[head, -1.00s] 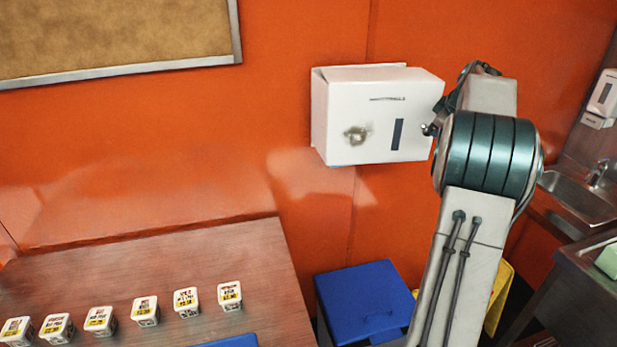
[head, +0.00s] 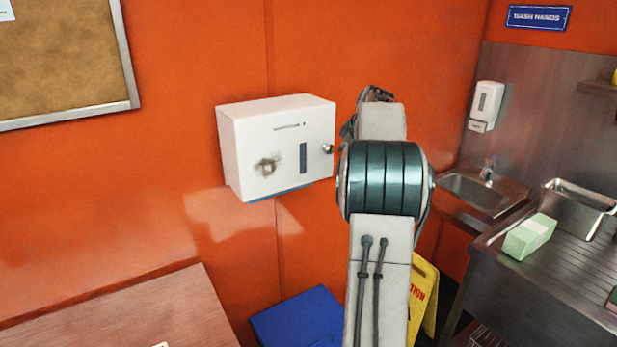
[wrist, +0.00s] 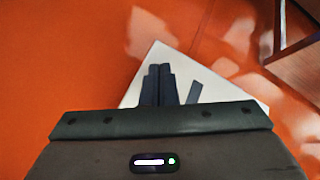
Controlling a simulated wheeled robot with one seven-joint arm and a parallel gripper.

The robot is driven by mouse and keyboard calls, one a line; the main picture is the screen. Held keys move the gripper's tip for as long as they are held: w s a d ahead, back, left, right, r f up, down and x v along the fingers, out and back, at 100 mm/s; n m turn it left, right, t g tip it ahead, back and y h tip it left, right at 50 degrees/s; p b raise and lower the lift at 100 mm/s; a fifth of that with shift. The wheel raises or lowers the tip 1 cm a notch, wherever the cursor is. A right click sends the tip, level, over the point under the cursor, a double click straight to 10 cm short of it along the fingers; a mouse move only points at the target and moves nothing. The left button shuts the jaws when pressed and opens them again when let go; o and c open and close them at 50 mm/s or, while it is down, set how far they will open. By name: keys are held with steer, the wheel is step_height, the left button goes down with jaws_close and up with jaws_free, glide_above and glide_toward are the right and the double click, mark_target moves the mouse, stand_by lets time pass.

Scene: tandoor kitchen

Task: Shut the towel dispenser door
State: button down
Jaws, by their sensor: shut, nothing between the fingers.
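The white towel dispenser (head: 240,160) hangs on the orange wall, left of my arm in the head view. Its front door (head: 290,130) has a slot, a dark vertical window, a smudged patch and a round knob near the right edge. The door looks flush with the body, with no clear gap. In the wrist view the dispenser (wrist: 150,62) is a tilted white shape behind my gripper (wrist: 159,68). The two dark fingers are together, empty, and overlap the dispenser in the picture; I cannot tell whether they touch it.
A wooden table (head: 130,315) is at lower left and a blue bin (head: 300,322) stands below the dispenser. A yellow caution sign (head: 424,295) is behind my arm. A sink (head: 482,192) and steel counter (head: 560,285) are at right.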

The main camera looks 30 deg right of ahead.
steer(key=s+d+r+b, duration=0.1)
steer(key=s+d+r, duration=0.2)
steer(key=s+r, duration=0.3)
step_height(320, 180, up, 2)
steer(key=shift+s+d, duration=0.25)
steer(key=shift+d, duration=0.05)
steer(key=s+a+f+m+g+y, duration=0.1)
steer(key=s+a+f+m, duration=0.2)
steer(key=a, duration=1.1)
steer(key=s+a+f+m+g+y, duration=0.1)
steer(key=s+a+f, duration=0.3)
steer(key=a, duration=1.1)
steer(key=s+a+f+m, duration=0.1)
steer(key=s+a+f, duration=0.5)
steer(key=s, duration=0.3)
steer(key=s+a+f+m+g, duration=0.1)
steer(key=s+a+f, duration=0.6)
steer(key=s, duration=0.3)
steer(key=shift+s, duration=0.15)
